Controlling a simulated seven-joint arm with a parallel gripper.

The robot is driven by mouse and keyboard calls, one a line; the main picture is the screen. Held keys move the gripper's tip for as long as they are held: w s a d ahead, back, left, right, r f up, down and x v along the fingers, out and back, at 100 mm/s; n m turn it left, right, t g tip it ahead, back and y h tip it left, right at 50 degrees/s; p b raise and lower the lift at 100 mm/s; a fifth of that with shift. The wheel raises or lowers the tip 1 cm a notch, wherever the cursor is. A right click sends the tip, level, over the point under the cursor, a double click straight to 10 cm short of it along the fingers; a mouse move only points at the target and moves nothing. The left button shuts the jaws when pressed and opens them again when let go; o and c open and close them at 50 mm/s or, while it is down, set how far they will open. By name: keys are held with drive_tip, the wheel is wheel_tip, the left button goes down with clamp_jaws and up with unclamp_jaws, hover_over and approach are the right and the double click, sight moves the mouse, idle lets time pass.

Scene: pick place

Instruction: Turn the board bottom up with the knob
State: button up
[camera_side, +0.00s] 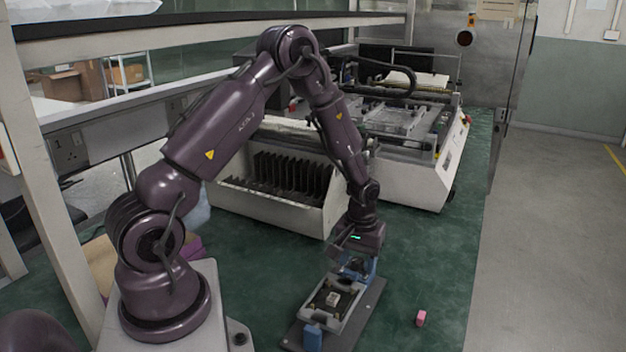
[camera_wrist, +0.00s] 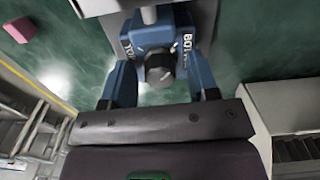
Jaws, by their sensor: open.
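The board (camera_side: 346,303), dark with a pale square part at its middle, lies about level in a light frame on a grey base plate (camera_side: 372,302). A blue post (camera_side: 313,338) stands at the near end. At the far end, the wrist view shows a blue bracket (camera_wrist: 184,38) with white lettering, partly readable as "TO" and "BOT". The grey round knob (camera_wrist: 160,72) sits in front of it. My gripper (camera_wrist: 161,66) is open, its blue fingers on either side of the knob. I cannot tell whether they touch it. In the side view my gripper (camera_side: 357,268) hides the knob.
A small pink block (camera_side: 421,318) lies on the green mat right of the fixture. A white rack with dark slots (camera_side: 285,180) stands behind, and a large white machine (camera_side: 405,150) farther back. The mat (camera_side: 440,265) right of the fixture is mostly clear.

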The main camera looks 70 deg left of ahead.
sight(358, 259)
wheel_tip(358, 259, up, 13)
drive_tip(key=s+d+r+m+t, duration=0.2)
drive_tip(key=s+d+r+m, duration=0.5)
drive_tip(key=s+r, duration=0.5)
drive_tip(key=shift+s+d+r+m+t+y, duration=0.35)
drive_tip(key=shift+s+d, duration=0.3)
drive_tip(key=shift+d, duration=0.6)
